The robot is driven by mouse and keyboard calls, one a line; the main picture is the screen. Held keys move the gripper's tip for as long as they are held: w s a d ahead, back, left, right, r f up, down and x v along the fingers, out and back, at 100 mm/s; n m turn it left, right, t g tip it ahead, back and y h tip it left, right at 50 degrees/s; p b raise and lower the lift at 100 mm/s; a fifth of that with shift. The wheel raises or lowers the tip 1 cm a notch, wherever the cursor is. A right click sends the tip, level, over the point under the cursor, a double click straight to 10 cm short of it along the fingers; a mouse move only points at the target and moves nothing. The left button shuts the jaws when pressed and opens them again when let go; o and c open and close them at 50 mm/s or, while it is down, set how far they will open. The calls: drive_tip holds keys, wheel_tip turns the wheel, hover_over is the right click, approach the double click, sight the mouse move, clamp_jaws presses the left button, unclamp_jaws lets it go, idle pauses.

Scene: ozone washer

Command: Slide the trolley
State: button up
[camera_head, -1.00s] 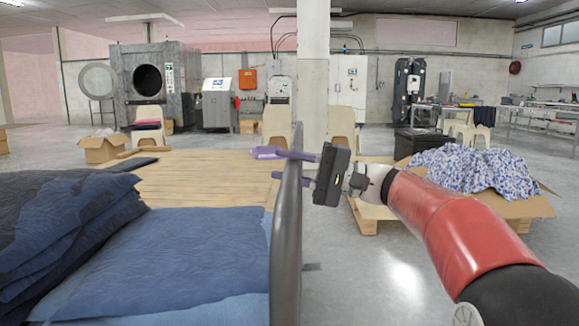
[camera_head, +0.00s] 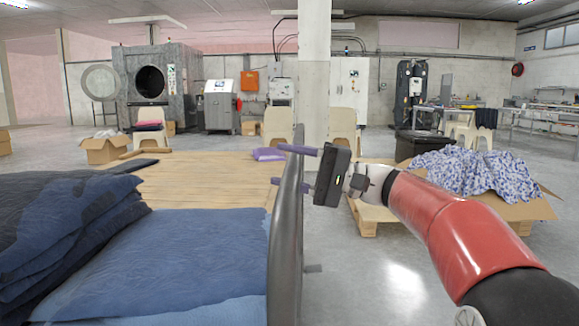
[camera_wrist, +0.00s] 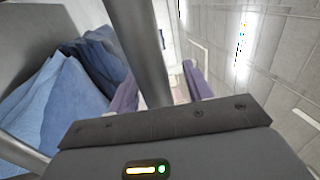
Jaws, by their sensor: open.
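The trolley has a dark grey upright metal end bar (camera_head: 285,240) and carries blue folded fabric (camera_head: 200,250), with a darker stack at the left. My gripper (camera_head: 280,165) is open at the upper part of this bar, its two purple fingers apart, one above the other in the head view. In the wrist view, the grey bar (camera_wrist: 145,55) runs between the two fingers (camera_wrist: 161,88). I cannot tell whether either finger touches it. The trolley's lower part and wheels are out of view.
A cardboard box of patterned cloth (camera_head: 470,170) stands on a pallet at the right. A pillar (camera_head: 314,80) rises behind. Bare floor (camera_head: 390,275) shows right of the bar.

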drive_tip(key=shift+d, duration=0.1)
drive_tip(key=v, duration=0.7)
drive_tip(key=shift+d, duration=0.35)
drive_tip(key=shift+p, duration=0.35)
